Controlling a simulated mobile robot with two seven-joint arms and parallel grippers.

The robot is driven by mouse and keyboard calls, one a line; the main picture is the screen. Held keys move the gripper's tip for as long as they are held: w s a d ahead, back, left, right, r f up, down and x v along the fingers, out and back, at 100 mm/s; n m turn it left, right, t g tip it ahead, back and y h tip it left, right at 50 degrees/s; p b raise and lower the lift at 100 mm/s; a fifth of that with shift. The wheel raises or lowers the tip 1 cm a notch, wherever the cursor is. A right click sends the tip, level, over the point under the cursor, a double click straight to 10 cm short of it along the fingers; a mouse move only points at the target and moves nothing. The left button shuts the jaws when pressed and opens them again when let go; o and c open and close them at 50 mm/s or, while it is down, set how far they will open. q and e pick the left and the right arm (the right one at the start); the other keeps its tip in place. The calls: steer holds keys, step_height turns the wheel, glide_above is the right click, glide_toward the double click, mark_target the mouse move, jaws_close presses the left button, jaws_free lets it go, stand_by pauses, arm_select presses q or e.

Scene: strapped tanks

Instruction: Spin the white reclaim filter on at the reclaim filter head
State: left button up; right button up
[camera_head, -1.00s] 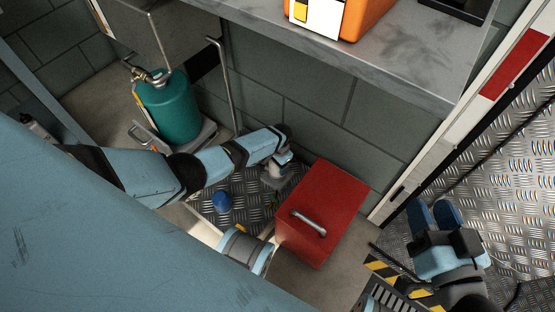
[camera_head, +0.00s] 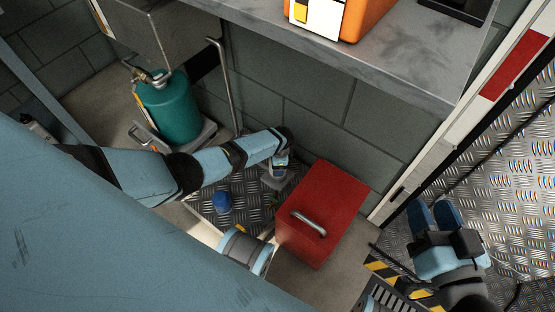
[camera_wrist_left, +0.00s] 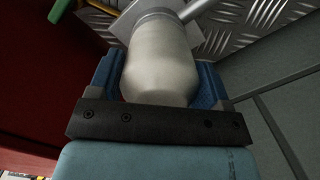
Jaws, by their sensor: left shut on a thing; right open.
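The white reclaim filter (camera_wrist_left: 160,58) is a pale rounded cylinder between the blue fingers of my left gripper (camera_wrist_left: 163,82), which is shut on it. In the left wrist view its far end meets a grey metal collar on a plate, the reclaim filter head (camera_wrist_left: 160,16); I cannot tell how tightly they join. In the head view my left gripper (camera_head: 279,166) is small, near the wall, and largely hides the filter. My right gripper (camera_head: 434,212) is open and empty at the right, over metal flooring.
A red box (camera_head: 325,205) with a silver handle stands right of my left gripper. A blue capped item (camera_head: 221,202) is on the tread plate (camera_head: 245,190). A teal tank (camera_head: 170,108) stands at the left. A grey counter (camera_head: 390,55) overhangs behind.

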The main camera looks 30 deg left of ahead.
arm_select(q)
steer(key=m, duration=0.4)
steer(key=shift+m, duration=0.3)
steer(key=m, duration=0.4)
steer(key=shift+m+t, duration=0.3)
steer(key=shift+t, duration=0.1)
steer(key=o, duration=1.5)
steer(key=shift+o, duration=0.2)
steer(key=n, duration=0.3)
steer(key=shift+d+r+n+p, duration=0.1)
steer(key=shift+n+p, duration=0.25)
steer(key=shift+n, duration=0.05)
steer(key=n, duration=0.5)
steer(key=shift+g, duration=0.4)
